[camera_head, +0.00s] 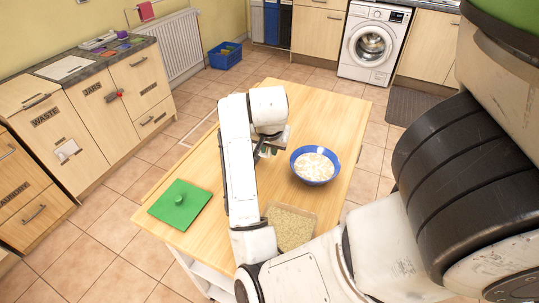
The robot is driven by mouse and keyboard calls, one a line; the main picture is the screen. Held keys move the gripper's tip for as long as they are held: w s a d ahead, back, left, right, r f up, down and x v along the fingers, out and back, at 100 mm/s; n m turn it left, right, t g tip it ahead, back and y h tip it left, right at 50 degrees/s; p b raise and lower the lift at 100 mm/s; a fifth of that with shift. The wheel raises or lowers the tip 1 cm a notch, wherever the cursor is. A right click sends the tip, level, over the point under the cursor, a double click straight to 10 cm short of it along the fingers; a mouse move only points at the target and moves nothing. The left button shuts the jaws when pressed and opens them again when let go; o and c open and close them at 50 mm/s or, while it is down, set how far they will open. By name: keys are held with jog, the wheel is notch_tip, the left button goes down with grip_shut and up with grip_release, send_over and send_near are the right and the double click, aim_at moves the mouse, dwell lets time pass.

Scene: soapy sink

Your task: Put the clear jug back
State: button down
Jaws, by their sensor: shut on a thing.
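My gripper (268,150) is over the middle of the wooden table, left of the blue bowl, at the end of my white arm. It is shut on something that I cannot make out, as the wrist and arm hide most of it. I cannot pick out a clear jug for certain anywhere in the view.
The blue bowl (315,181) with white contents stands right of my gripper. A tray of beige grains (303,210) is partly behind my arm. A square green lid (181,205) with a knob lies at the table's left. The table's far end (294,100) is clear.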

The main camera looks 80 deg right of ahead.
jog(key=shift+f, duration=0.55)
jog(key=c, duration=1)
grip_release()
jog(key=shift+p+v, duration=1.2)
jog(key=shift+v, duration=4.95)
